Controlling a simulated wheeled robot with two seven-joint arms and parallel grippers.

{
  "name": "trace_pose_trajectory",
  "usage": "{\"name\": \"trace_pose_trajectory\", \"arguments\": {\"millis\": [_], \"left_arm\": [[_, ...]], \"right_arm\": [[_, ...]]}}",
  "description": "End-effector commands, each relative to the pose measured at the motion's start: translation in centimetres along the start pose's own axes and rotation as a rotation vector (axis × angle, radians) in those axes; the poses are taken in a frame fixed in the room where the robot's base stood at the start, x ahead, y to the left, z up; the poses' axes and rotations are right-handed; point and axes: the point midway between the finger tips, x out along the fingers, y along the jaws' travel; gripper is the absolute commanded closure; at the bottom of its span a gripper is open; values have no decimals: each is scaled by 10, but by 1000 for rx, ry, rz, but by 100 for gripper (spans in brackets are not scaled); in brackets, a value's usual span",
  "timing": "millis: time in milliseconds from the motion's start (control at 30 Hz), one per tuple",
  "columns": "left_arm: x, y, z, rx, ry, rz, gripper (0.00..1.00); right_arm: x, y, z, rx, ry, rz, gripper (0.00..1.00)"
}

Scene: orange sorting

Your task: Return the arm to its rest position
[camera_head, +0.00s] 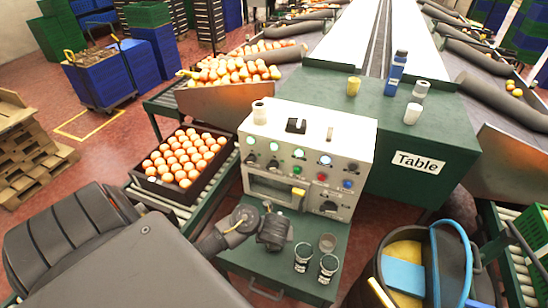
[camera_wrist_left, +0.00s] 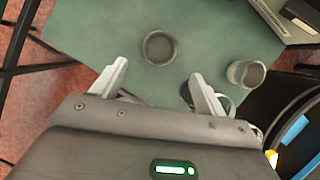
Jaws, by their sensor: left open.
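My left arm (camera_head: 230,232) reaches in from the left in the head view, and its wrist is over the green shelf (camera_head: 262,262) in front of the white control machine. In the left wrist view my left gripper (camera_wrist_left: 158,70) is open, its two pale fingers apart with nothing between them. A round cup (camera_wrist_left: 159,47) stands on the shelf beyond the fingertips. Another cup (camera_wrist_left: 246,73) stands to the right, and a third is partly hidden behind the right finger. My right gripper is not in view.
The white machine (camera_head: 310,140) with buttons stands behind the shelf. A dark crate of oranges (camera_head: 146,184) sits on rollers to the left. A dark bin (camera_head: 372,268) with blue and yellow contents stands to the right. The green table (camera_head: 385,175) holds several cups and a blue bottle (camera_head: 397,68).

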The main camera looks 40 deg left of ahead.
Motion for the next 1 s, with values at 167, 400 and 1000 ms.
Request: {"name": "trace_pose_trajectory", "arguments": {"millis": [167, 400, 1000], "left_arm": [[0, 0, 0, 0, 0, 0, 27], [1, 0, 0, 0, 0, 0, 27], [-85, 27, -102, -1474, 212, -40, 27]], "right_arm": [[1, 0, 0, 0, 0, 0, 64], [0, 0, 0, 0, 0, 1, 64], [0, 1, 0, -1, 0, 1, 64]]}}
